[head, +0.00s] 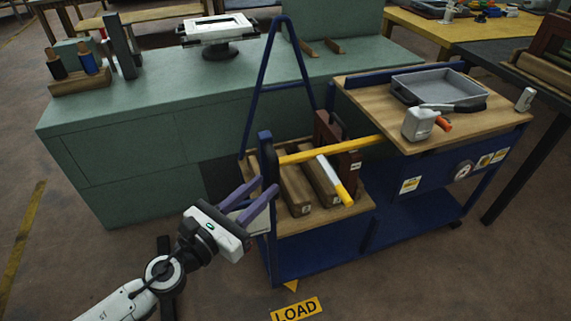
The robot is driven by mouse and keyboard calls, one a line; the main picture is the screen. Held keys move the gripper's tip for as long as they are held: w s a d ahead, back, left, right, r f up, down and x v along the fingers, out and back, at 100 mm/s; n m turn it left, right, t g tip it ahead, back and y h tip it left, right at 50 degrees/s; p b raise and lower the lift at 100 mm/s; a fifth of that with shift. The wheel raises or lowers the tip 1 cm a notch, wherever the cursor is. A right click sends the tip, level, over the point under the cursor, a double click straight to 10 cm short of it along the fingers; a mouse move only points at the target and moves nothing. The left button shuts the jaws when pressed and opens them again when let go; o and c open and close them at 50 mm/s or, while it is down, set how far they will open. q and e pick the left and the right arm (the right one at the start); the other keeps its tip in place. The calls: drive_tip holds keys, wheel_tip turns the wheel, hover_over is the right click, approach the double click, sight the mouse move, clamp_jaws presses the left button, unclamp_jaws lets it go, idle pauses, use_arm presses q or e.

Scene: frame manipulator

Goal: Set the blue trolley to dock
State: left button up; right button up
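The blue trolley (312,262) stands in the middle of the head view. It has a dark blue frame, a low wooden deck at left and a raised wooden top at right. A dark blue post (265,150) rises at its near left corner, and a yellow bar (330,149) runs from there to the raised top. My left gripper (268,186), with purple fingers, is at this post. Its fingers are apart, with their tips beside or around the post; whether they press on it cannot be told. My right gripper is not in view.
A floor sign reading LOAD (297,310) lies in front of the trolley. A green workbench (140,125) stands close behind and left. A dark table (540,85) is close at right. The trolley carries wooden blocks (296,190) and a grey tray (440,90). Floor in front is open.

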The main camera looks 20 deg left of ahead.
use_arm(q)
drive_tip(key=p+x, duration=0.1)
drive_tip(key=x, duration=0.8)
drive_tip(key=shift+w+d, duration=0.1)
drive_tip(key=shift+c, duration=0.3)
clamp_jaws()
